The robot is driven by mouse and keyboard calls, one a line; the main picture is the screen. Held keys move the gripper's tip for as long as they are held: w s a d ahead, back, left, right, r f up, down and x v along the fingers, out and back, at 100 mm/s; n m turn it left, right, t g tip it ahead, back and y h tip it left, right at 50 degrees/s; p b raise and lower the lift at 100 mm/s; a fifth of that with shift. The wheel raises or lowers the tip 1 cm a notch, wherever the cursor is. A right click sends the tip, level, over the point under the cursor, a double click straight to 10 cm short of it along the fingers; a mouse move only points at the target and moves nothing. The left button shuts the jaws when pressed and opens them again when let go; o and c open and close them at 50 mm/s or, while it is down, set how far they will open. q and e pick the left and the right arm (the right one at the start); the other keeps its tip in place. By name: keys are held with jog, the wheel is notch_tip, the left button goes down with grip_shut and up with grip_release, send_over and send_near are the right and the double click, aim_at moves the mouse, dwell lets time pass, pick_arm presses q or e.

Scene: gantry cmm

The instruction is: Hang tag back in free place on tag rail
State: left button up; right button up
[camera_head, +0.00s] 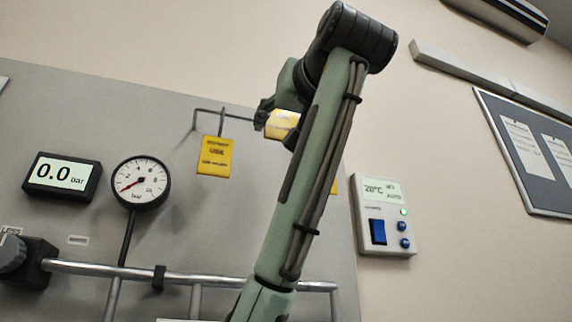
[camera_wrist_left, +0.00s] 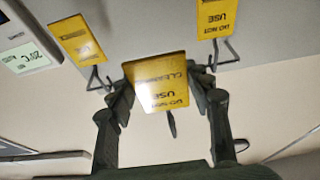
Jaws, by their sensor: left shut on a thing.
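The tag in my left gripper is yellow with black print; it shows in the head view (camera_head: 283,124) and the left wrist view (camera_wrist_left: 157,80). My left gripper (camera_head: 264,114) is shut on it, one finger at each side in the left wrist view (camera_wrist_left: 159,86). The dark tag rail (camera_head: 208,111) stands out from the grey panel, and the arm hides much of it. A yellow tag (camera_head: 215,158) hangs near its left end. Another yellow tag (camera_head: 334,186) is mostly hidden behind my arm. The wrist view shows two other tags, left (camera_wrist_left: 78,38) and right (camera_wrist_left: 214,16).
On the grey panel (camera_head: 100,105) are a 0.0 bar display (camera_head: 62,176), a round gauge (camera_head: 140,183) and a pipe (camera_head: 215,281). A wall thermostat (camera_head: 384,215) and a notice board (camera_head: 530,145) are to the right. The wall above the rail is clear.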

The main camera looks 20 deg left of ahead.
pick_arm(q)
jog(key=shift+w+a, duration=0.65)
jog(key=shift+w, duration=0.3)
jog(key=shift+w+a, duration=0.2)
jog(key=shift+w, duration=0.05)
pick_arm(e)
jog(key=shift+f+p, duration=0.85)
jog(key=shift+f, duration=1.6)
pick_arm(q)
jog(key=w+a+f+b, duration=0.1)
jog(key=w+a+f, duration=0.1)
jog(key=w+a, duration=0.2)
jog(key=shift+w+a+f, duration=0.15)
jog(key=shift+w, duration=1.1)
pick_arm(e)
jog(key=shift+w+r, duration=0.2)
jog(key=shift+r, duration=0.9)
jog(key=shift+w+r, duration=0.2)
jog(key=shift+r, duration=0.85)
pick_arm(q)
jog(key=o, duration=1)
pick_arm(e)
jog(key=shift+a, duration=0.1)
